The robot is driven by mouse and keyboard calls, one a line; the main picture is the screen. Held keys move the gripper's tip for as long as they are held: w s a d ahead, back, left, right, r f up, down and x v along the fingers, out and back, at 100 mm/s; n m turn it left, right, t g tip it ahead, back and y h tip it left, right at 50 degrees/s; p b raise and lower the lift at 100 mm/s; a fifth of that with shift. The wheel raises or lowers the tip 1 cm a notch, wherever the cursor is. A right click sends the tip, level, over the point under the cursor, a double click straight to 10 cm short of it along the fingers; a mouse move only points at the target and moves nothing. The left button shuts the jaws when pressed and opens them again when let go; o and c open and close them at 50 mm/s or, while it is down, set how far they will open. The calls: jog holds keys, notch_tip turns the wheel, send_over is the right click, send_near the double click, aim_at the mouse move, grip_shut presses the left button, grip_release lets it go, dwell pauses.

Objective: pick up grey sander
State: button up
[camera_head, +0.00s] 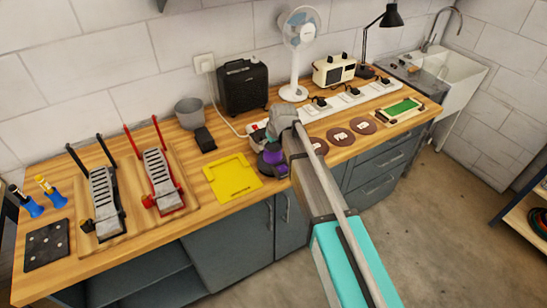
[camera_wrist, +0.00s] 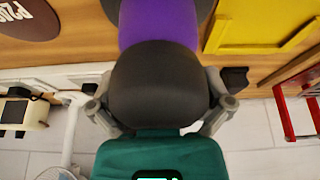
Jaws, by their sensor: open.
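The sander (camera_head: 273,162) stands on the wooden bench, to the right of a yellow panel. In the head view its body looks purple with dark grey parts. The wrist view shows a rounded dark grey part (camera_wrist: 160,80) close up, with a purple section beyond it. My gripper (camera_wrist: 158,98) is open, with one finger on each side of the dark part. I cannot tell whether either finger touches it. In the head view my arm partly covers the sander, and the fingertips are hard to make out.
The yellow panel (camera_head: 232,178) lies just left of the sander. Brown sanding discs (camera_head: 340,136) lie to the right. A white power strip (camera_head: 348,99), a black box (camera_head: 243,86) and a white fan (camera_head: 300,50) stand behind. Pedals (camera_head: 160,178) occupy the left of the bench.

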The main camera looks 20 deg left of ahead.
dwell(0.4)
jog(key=c, duration=0.9)
jog(key=shift+r+p, duration=0.25)
jog(key=shift+p, duration=0.05)
notch_tip(320, 180, up, 3)
jog(key=p, duration=0.2)
jog(key=shift+f+p, duration=0.15)
jog(key=shift+p, duration=0.15)
jog(key=shift+s+d+r+p, duration=1.1)
jog(key=shift+s+r+p, duration=0.55)
jog(key=shift+s, duration=0.4)
jog(key=shift+s+d+r+p, duration=1.1)
jog(key=shift+s+r+p, duration=0.55)
jog(key=shift+s, duration=0.4)
jog(key=shift+s+d+r+p, duration=1.1)
jog(key=shift+s+r+p, duration=0.55)
jog(key=shift+s, duration=0.4)
